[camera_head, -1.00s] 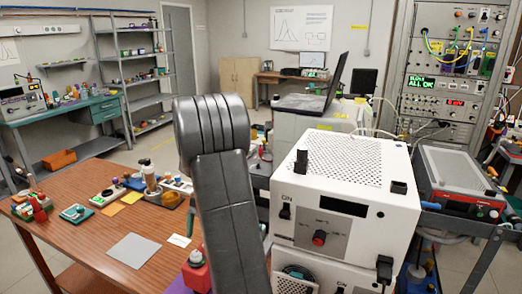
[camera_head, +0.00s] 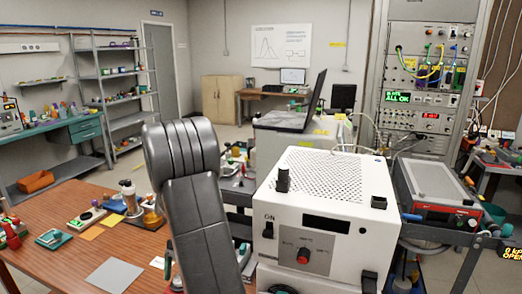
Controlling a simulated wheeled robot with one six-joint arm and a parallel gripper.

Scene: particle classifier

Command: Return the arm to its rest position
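One dark grey link of my own arm rises in the middle of the head view, with its rounded, ribbed joint at the top. It stands in front of the wooden table's right side and just left of the white instrument box (camera_head: 325,200). My gripper is not visible in this view, so I cannot see whether it holds anything. The white box has a perforated top, a dark display, a red knob and a switch marked ON.
The wooden table (camera_head: 65,245) at left bears small bottles, trays and a grey plate (camera_head: 114,275). A red-and-grey device (camera_head: 437,193) stands right of the white box. A dark laptop (camera_head: 292,118) sits behind it. Metal shelves (camera_head: 118,92) and a green workbench (camera_head: 50,126) are farther back.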

